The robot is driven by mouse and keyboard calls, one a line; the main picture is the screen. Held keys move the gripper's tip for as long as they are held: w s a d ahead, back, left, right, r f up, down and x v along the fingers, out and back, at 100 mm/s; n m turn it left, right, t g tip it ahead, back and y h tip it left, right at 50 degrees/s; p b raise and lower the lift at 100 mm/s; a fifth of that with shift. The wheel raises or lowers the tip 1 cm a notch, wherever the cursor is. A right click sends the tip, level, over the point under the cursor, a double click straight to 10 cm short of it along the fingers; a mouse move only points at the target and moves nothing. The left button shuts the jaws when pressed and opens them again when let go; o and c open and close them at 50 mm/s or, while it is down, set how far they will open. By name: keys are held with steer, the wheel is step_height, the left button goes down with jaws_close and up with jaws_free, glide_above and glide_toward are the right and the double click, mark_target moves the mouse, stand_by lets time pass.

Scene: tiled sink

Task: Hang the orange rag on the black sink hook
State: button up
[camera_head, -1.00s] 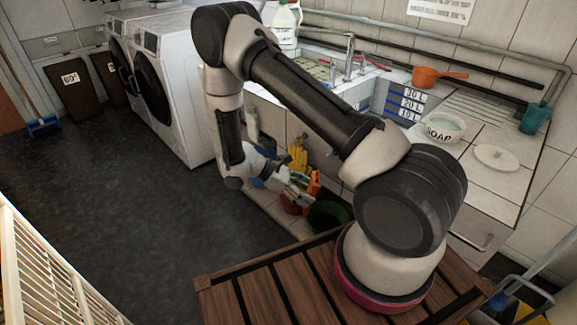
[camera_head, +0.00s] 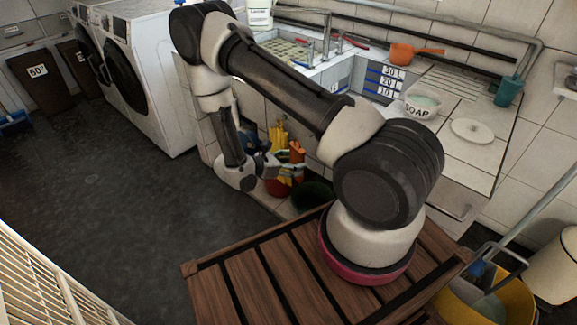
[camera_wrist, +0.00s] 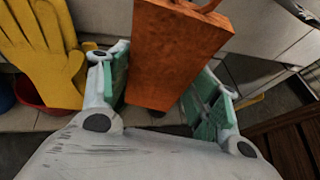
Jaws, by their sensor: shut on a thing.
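The orange rag (camera_wrist: 178,50) is a flat rectangular cloth with a loop at its top edge in the wrist view. It hangs between the green-padded fingers of my gripper (camera_wrist: 165,78), which is shut on it. In the head view the rag (camera_head: 297,152) shows small beside my gripper (camera_head: 272,164), low in front of the sink cabinet (camera_head: 251,102). I cannot make out the black sink hook in either view.
Yellow gloves (camera_wrist: 42,55) hang close to the left of the rag, with a red bucket (camera_wrist: 48,103) below them. A dark green bucket (camera_head: 312,194) stands on the floor nearby. Washing machines (camera_head: 130,75) stand to the left. Open floor (camera_head: 130,215) lies left of my arm.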

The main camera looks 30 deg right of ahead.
steer(key=w+d+f, duration=0.1)
steer(key=w+d, duration=0.1)
steer(key=d, duration=0.4)
steer(key=shift+w+d+f, duration=0.2)
steer(key=shift+d+f, duration=0.15)
stand_by(0.4)
stand_by(0.6)
steer(key=o, duration=1.1)
steer(key=v, duration=1.2)
